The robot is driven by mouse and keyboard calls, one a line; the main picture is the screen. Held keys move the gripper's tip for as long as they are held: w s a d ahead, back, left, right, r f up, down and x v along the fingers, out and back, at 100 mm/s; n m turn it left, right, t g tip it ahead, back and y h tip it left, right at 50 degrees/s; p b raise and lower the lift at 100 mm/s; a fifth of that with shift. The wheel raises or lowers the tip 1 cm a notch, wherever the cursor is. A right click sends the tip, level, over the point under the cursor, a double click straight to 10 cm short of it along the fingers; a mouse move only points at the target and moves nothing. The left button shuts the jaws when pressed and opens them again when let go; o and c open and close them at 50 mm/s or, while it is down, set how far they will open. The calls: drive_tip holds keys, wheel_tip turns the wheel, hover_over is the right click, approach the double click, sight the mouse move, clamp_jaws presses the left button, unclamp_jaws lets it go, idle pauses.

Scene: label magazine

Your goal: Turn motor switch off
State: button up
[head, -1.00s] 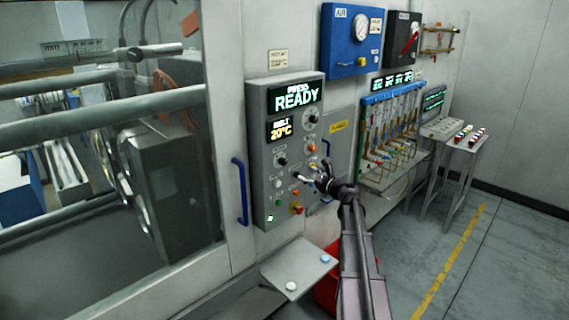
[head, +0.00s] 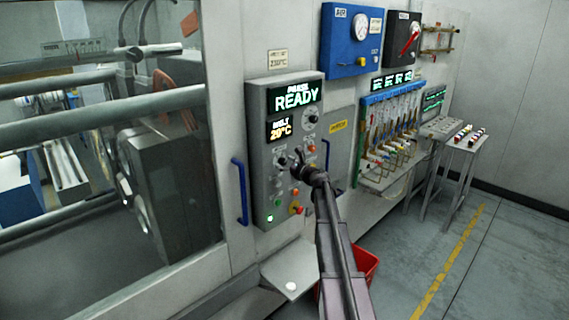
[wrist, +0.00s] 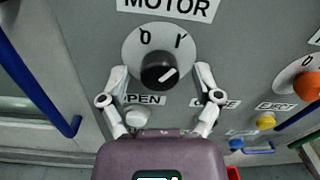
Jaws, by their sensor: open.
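The motor switch (wrist: 159,71) is a black round knob with a white pointer line, under a MOTOR label (wrist: 170,7). Its plate carries a 0 mark at upper left and a 1 mark at upper right. The pointer line slants to the upper right, toward the 1. My gripper (wrist: 161,76) is open, with one fingertip on each side of the knob and a gap visible on both sides. In the head view my gripper (head: 298,160) is at the grey control panel (head: 258,190) and hides part of its controls.
The white OPEN button (wrist: 138,117) sits just below the knob, near my left finger. A yellow button (wrist: 266,121) and an orange knob (wrist: 307,86) are to the right. A blue handle (head: 240,192) stands left of the panel. A red bin (head: 366,264) is below.

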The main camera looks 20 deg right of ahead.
drive_tip(key=shift+w+a, duration=0.1)
drive_tip(key=shift+w, duration=0.2)
clamp_jaws()
drive_tip(key=shift+n, duration=0.3)
drive_tip(key=n, duration=0.6)
drive_tip(key=shift+n, duration=0.4)
drive_tip(key=n, duration=0.6)
drive_tip(key=shift+n, duration=0.4)
